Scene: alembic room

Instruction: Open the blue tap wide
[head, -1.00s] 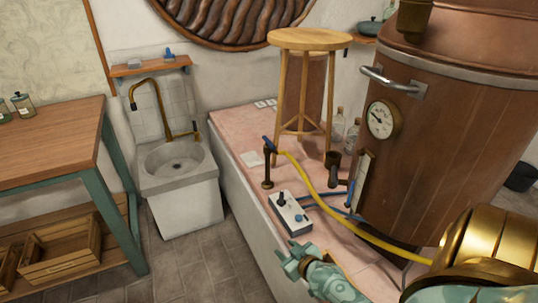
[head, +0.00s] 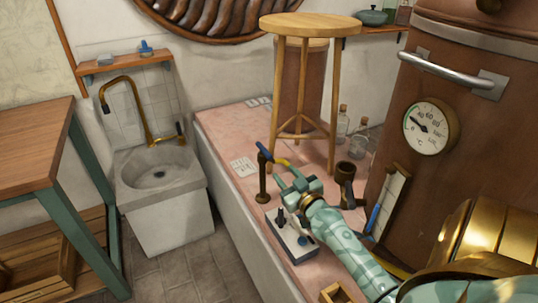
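The blue tap is a short brass post on the pink ledge with a blue lever handle (head: 264,151) on top, slanting down to the right. A yellow hose (head: 281,162) leaves the tap to the right. My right gripper (head: 286,184) is just right of the post and below the handle, apart from the handle as far as I can see. Its fingers look spread, with nothing between them. It and my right arm hide most of the hose. My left gripper is not in view.
A control box (head: 290,236) stands in front of the tap, close under my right arm. A wooden stool (head: 310,25) stands behind on the ledge. The copper still (head: 450,170) with a gauge (head: 430,127) fills the right. A sink (head: 160,180) is at left.

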